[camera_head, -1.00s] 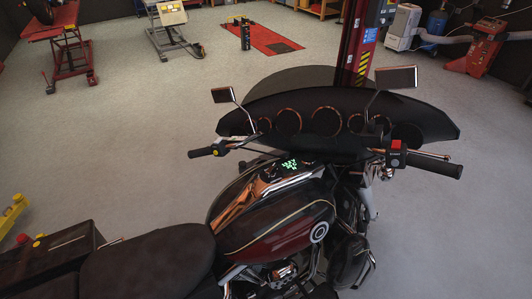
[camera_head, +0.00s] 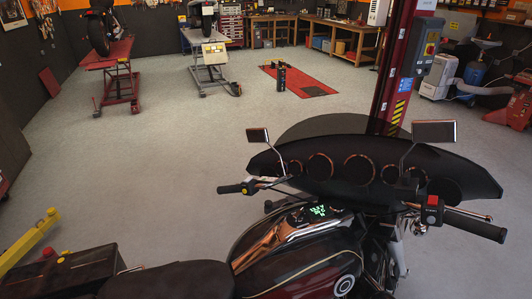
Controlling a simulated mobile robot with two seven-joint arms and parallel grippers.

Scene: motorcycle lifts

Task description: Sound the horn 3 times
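A motorcycle with a dark red and black tank (camera_head: 305,265) stands in front of me, its black fairing (camera_head: 400,168) with several round gauges facing me. The left handlebar grip (camera_head: 232,188) carries a small switch housing with a yellow spot (camera_head: 251,188). The right handlebar grip (camera_head: 475,226) has a switch housing with a red button (camera_head: 433,200). Which control is the horn cannot be read at this size. A green lit display (camera_head: 318,210) shows on the tank. Neither of my grippers is in view.
A red lift post (camera_head: 391,80) with a control box stands behind the fairing. A black toolbox (camera_head: 60,280) and a yellow bar (camera_head: 30,240) are at the lower left. Two motorcycle lifts (camera_head: 106,54) stand at the back. The floor (camera_head: 160,150) left of the motorcycle is clear.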

